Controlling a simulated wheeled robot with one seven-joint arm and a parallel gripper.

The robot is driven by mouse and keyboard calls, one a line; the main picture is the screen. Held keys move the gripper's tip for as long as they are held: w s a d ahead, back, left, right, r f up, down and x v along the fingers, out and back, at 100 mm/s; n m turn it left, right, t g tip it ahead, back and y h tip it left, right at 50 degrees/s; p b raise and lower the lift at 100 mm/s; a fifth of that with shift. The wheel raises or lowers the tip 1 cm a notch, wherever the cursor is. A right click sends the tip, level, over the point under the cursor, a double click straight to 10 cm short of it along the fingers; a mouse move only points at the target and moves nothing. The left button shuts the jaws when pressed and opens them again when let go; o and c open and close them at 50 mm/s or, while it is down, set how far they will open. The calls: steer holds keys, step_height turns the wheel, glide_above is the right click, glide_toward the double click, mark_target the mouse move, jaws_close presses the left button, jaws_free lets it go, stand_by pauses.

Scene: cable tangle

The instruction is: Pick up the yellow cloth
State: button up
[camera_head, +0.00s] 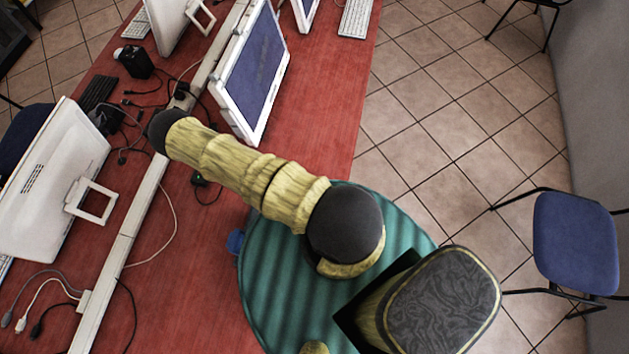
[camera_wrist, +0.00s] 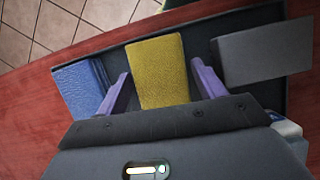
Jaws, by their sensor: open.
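The yellow cloth (camera_wrist: 158,58) looks like a flat-sided rectangular block, in the middle of the wrist view. It lies in a dark tray (camera_wrist: 205,30), between a blue item and a grey item. My gripper (camera_wrist: 161,72) is open, with one purple finger on each side of the yellow cloth. A gap shows between each finger and the cloth's sides. The near end of the cloth is hidden behind my gripper's body. In the head view my arm covers part of the scene, and I cannot make out the cloth or the fingers there.
A blue block-like item (camera_wrist: 80,88) is close outside the left finger, and a dark grey one (camera_wrist: 265,54) is right of the right finger. The red table (camera_head: 325,90) holds white monitors (camera_head: 250,75) and loose cables (camera_head: 165,215). A blue chair (camera_head: 575,243) stands on the tiled floor.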

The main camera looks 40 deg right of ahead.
steer(key=shift+c, duration=0.4)
steer(key=c, duration=0.6)
steer(key=shift+r, duration=0.1)
steer(key=shift+c, duration=0.2)
step_height(320, 180, up, 9)
steer(key=shift+f, duration=0.1)
steer(key=shift+r, duration=0.5)
